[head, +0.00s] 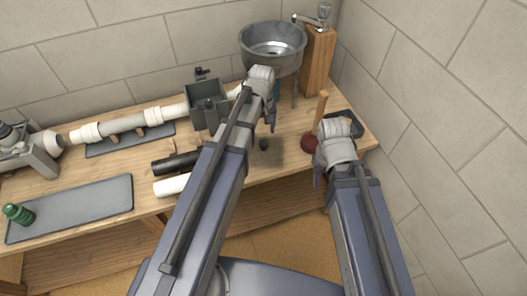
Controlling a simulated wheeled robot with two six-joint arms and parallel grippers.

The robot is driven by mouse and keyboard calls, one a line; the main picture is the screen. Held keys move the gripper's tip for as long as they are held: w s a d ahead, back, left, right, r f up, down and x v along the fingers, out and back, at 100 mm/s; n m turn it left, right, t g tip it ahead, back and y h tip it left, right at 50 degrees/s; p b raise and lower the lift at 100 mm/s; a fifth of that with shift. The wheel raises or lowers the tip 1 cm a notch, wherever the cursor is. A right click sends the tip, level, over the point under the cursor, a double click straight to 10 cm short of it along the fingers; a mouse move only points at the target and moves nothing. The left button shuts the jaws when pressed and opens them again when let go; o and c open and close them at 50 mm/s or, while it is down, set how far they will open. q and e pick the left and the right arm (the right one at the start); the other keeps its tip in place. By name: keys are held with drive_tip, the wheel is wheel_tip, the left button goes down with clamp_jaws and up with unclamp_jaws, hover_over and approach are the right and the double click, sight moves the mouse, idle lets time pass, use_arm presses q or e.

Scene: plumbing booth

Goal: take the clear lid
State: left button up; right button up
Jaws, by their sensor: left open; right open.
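I cannot clearly pick out a clear lid. A dark grey open-topped box (207,104) stands on the pipe run at the back of the bench, with a small dark fitting at its rear edge. Whether a transparent lid lies on it cannot be told. My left gripper (262,106) is open, just right of the box and in front of the metal basin; its arm hides the bench below. My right gripper (331,160) is open near the bench's right end, beside a plunger (309,142) with a wooden handle and a dark red cup. I see nothing held in either gripper.
A metal basin (273,47) and a wooden post with a tap (318,58) stand at the back right. White pipe (125,124) runs left. Black (176,163) and white (171,185) tubes lie in front. A green bottle (18,213) sits on a grey mat (75,207).

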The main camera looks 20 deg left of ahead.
sight(263, 142)
use_arm(q)
drive_tip(key=shift+s+d+f+b, duration=0.1)
drive_tip(key=shift+f+b, duration=0.85)
drive_tip(key=shift+f, duration=0.15)
drive_tip(key=shift+s+d+f+b, duration=0.1)
drive_tip(key=shift+s+f+b, duration=0.05)
drive_tip(key=shift+f+b, duration=0.85)
drive_tip(key=shift+s+d+f+b, duration=0.1)
drive_tip(key=shift+f+b, duration=0.8)
drive_tip(key=shift+f, duration=0.25)
drive_tip(key=shift+r, duration=0.1)
clamp_jaws()
